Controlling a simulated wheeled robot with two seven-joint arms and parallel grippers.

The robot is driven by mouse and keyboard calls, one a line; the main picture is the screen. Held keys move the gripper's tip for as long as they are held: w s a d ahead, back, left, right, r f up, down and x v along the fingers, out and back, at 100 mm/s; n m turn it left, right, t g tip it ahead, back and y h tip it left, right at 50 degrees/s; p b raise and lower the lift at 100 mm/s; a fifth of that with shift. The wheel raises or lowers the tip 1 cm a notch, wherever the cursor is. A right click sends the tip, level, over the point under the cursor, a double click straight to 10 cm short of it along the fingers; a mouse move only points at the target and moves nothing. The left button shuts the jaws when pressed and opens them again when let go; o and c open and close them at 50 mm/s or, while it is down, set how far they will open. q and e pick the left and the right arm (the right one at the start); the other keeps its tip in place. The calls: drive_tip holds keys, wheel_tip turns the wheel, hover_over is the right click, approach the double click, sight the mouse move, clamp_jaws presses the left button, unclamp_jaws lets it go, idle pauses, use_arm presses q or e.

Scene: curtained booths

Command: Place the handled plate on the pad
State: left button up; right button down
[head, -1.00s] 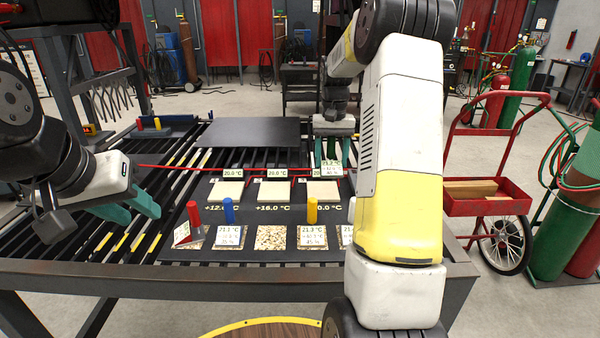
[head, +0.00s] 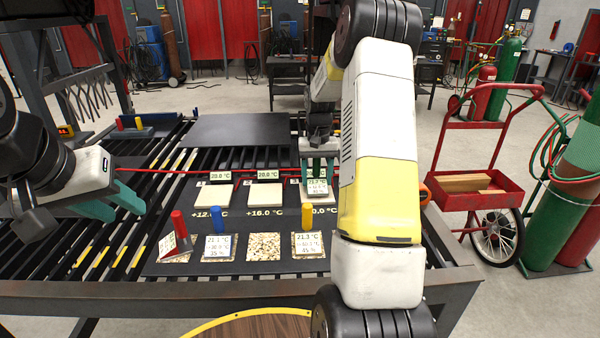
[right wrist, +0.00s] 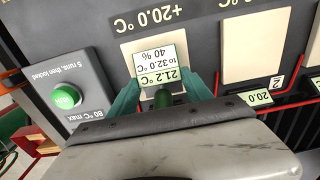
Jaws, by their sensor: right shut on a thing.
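The plate's white label (right wrist: 155,66) reads 21.2 °C, to 32.0 °C, 40 %; the label also shows in the head view (head: 316,186). It is over the rightmost cream pad (right wrist: 128,48), marked +20.0 °C. The gripper and label hide much of this pad, and I cannot tell whether the plate touches it. My left gripper (head: 118,207) is open and empty, left of the board.
Two more cream pads, +12.0 °C (head: 213,197) and +16.0 °C (head: 265,195), lie bare to the left. In front stand plates with red (head: 179,224), blue (head: 217,220) and yellow (head: 306,217) handles, plus a speckled square (head: 263,245). A green button (right wrist: 66,96) is beside the +20.0 pad.

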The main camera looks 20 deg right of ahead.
drive_tip(key=shift+f, duration=0.25)
drive_tip(key=shift+f, duration=0.15)
drive_tip(key=shift+c, duration=2.2)
unclamp_jaws()
